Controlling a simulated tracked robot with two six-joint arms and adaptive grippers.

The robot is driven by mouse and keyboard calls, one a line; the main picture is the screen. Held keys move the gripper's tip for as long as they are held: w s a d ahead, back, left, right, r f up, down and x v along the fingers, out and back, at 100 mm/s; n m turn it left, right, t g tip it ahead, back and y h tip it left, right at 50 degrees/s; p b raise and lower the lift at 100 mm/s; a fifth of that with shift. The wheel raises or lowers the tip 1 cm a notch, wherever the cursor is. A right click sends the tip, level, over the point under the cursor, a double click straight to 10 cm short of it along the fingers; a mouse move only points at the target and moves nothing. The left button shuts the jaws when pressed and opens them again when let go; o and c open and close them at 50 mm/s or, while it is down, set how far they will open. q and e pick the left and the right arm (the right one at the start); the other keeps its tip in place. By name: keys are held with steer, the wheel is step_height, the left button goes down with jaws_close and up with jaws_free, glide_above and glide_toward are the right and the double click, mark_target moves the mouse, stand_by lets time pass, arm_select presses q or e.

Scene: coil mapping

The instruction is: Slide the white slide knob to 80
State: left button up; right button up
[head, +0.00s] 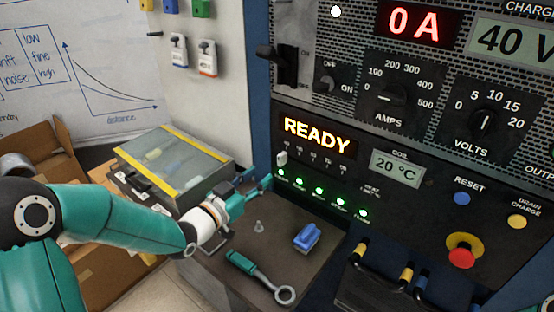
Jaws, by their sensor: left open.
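The white slide knob (282,158) is a small upright block on the dark panel, just under the left end of the READY display. It sits at the left end of a row of small scale marks, which are too small to read clearly. My left gripper (257,181) has teal fingers and is open. It is just left of and slightly below the knob, close to the panel, and appears empty. I cannot tell the exact gap to the knob. My right gripper is not in view.
Several green lights (319,190) run below the slider. A grey bench (262,262) holds a blue clamp-like object (307,237) and a teal-handled wrench (262,277). A clear-lidded case (172,163) stands left. A red emergency button (461,257) is on the panel at right.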

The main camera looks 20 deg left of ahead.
mark_target(279, 161)
arm_select(q)
steer(key=p+x, duration=0.1)
steer(key=x, duration=0.6)
steer(key=shift+w+d, duration=0.2)
steer(key=shift+w, duration=0.15)
steer(key=shift+c, duration=0.2)
jaws_close()
